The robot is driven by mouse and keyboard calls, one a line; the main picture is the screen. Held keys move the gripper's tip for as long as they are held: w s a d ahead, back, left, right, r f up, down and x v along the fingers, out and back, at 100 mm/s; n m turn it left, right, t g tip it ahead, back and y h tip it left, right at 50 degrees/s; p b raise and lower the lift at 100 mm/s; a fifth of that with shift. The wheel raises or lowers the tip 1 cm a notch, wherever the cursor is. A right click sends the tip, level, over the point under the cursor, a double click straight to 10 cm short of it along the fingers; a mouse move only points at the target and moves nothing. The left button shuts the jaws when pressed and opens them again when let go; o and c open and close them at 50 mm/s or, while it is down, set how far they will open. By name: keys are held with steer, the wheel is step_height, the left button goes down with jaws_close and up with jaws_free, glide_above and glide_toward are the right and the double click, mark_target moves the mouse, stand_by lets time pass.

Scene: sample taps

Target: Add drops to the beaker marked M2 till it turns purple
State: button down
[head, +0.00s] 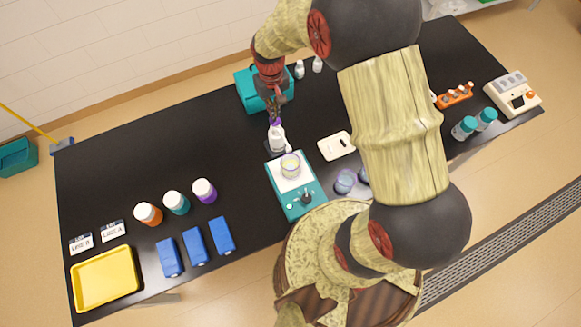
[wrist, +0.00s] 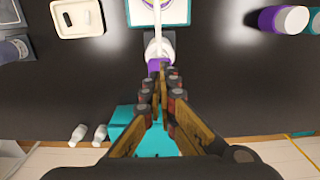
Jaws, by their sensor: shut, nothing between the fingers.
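A clear beaker (head: 290,166) with pale yellowish contents stands on the white top of a teal stirrer-like device (head: 283,195); no M2 mark is readable. Behind it stands a white dispenser (head: 278,140) with a purple part (head: 275,122) on my gripper's side. In the wrist view, the dispenser (wrist: 158,48) has a white spout reaching over the device (wrist: 178,12), and the purple part (wrist: 154,65) lies just beyond my fingertips. My gripper (head: 273,106) is shut and empty, close to the purple part; I cannot tell if they touch. It also shows in the wrist view (wrist: 161,85).
A teal box (head: 250,92) lies under my wrist. Purple-tinted glassware (head: 345,182) and a cream tray (head: 336,146) are right of the device. Capped bottles (head: 177,202), blue blocks (head: 196,247) and a yellow tray (head: 105,280) are at left. The black table (head: 120,165) is clear at back left.

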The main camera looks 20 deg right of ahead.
steer(key=shift+f, duration=0.2)
stand_by(0.3)
steer(key=shift+f+b, duration=1.05)
steer(key=shift+f, duration=0.4)
steer(key=shift+r, duration=0.1)
steer(key=shift+r+p, duration=0.95)
steer(key=shift+r, duration=0.55)
step_height(320, 180, up, 6)
steer(key=p, duration=0.3)
steer(key=shift+s, duration=0.1)
